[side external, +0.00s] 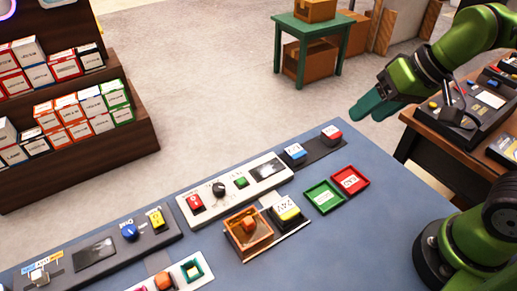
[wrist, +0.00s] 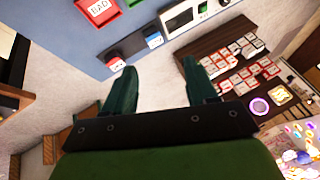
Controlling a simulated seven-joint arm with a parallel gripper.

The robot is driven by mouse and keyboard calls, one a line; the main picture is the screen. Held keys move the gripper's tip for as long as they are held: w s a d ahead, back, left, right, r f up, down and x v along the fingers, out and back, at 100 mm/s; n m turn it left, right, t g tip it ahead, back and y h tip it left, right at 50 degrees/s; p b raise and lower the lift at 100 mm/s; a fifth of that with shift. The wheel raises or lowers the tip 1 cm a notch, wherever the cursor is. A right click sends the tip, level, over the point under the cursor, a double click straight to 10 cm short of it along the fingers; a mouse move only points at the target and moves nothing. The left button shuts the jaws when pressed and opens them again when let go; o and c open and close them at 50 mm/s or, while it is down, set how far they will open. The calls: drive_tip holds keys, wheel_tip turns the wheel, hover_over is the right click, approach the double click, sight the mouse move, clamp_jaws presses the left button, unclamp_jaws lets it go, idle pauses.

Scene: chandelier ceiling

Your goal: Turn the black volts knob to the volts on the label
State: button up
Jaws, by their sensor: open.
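The black knob (side external: 219,189) sits on a white panel (side external: 251,198) between a red part (side external: 195,201) and a green button (side external: 241,181). Its pointer direction is too small to read. A dark display (side external: 267,170) is at the panel's right end. A yellow-and-white block (side external: 287,208) in front of the panel bears print that looks like "24V". My gripper (side external: 364,106) is open and empty, in the air beyond the table's far right edge, well right of the knob. Its two teal fingers stand apart in the wrist view (wrist: 157,80), where the knob does not show.
An orange open box (side external: 246,246) stands before the panel. Green (side external: 323,197) and red (side external: 350,180) trays lie to the right. Blue (side external: 294,153) and red (side external: 331,134) switches sit behind them. Another panel with a blue knob (side external: 130,232) is at left. The table's right part is bare.

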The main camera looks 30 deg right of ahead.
drive_tip(key=w+a+n+g, duration=0.3)
drive_tip(key=w+a, duration=0.7)
drive_tip(key=n+g+h, duration=0.2)
drive_tip(key=n+h, duration=0.1)
drive_tip(key=n, duration=0.1)
hover_over(218, 187)
drive_tip(key=shift+f, duration=1.75)
wheel_tip(218, 187, down, 16)
drive_tip(key=shift+f, duration=0.1)
drive_tip(key=c, duration=1.1)
drive_tip(key=shift+o, duration=0.2)
